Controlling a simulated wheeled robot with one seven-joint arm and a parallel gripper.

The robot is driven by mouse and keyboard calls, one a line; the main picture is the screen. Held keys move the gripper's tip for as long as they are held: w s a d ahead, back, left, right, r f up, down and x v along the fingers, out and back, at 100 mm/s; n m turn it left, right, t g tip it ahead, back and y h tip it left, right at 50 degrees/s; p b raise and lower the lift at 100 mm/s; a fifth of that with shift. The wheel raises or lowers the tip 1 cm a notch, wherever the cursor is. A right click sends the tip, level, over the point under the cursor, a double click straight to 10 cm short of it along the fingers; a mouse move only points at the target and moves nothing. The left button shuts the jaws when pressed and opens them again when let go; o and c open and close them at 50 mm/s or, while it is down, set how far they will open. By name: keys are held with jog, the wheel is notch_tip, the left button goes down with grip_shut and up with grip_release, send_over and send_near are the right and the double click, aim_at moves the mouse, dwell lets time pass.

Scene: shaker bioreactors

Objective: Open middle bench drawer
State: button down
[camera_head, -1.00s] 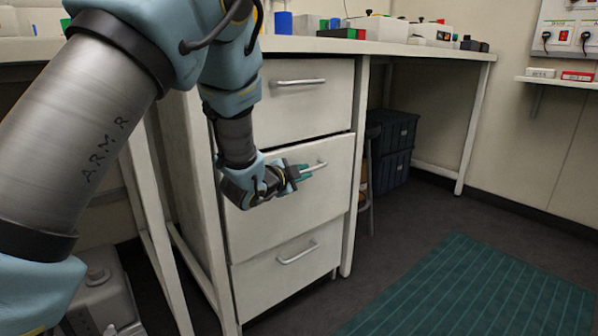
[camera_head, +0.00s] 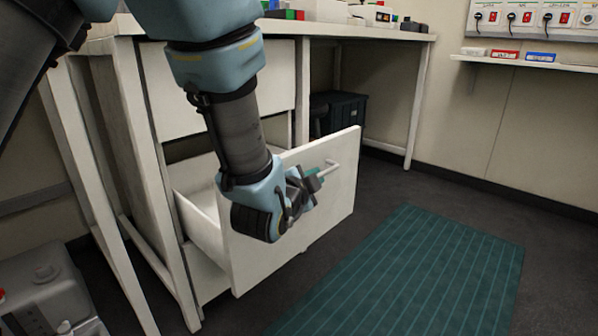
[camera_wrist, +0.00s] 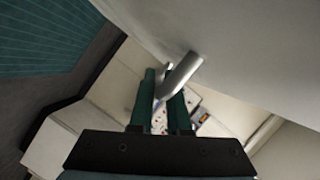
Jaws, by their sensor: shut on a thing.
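The middle bench drawer (camera_head: 331,205) stands pulled well out of the white cabinet in the head view, with its left side wall and part of its inside showing. My gripper (camera_head: 318,176) is at the drawer's front face, shut on the bar handle (camera_head: 331,166). In the wrist view, the two green fingers of my gripper (camera_wrist: 163,98) lie on either side of the metal handle (camera_wrist: 181,73), close to the pale drawer front (camera_wrist: 235,50). My arm hides part of the drawer and cabinet in the head view.
The top drawer (camera_head: 270,85) is closed. A green striped mat (camera_head: 410,270) lies on the floor to the right. Dark crates (camera_head: 338,112) stand under the bench (camera_head: 400,37). A grey machine (camera_head: 45,285) is at the lower left. The floor before the drawer is clear.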

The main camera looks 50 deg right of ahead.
jog(key=shift+s, duration=0.95)
jog(key=c, duration=0.9)
grip_release()
jog(key=p+v, duration=1.1)
jog(key=p, duration=0.2)
jog(key=shift+d, duration=0.1)
jog(key=shift+p, duration=0.3)
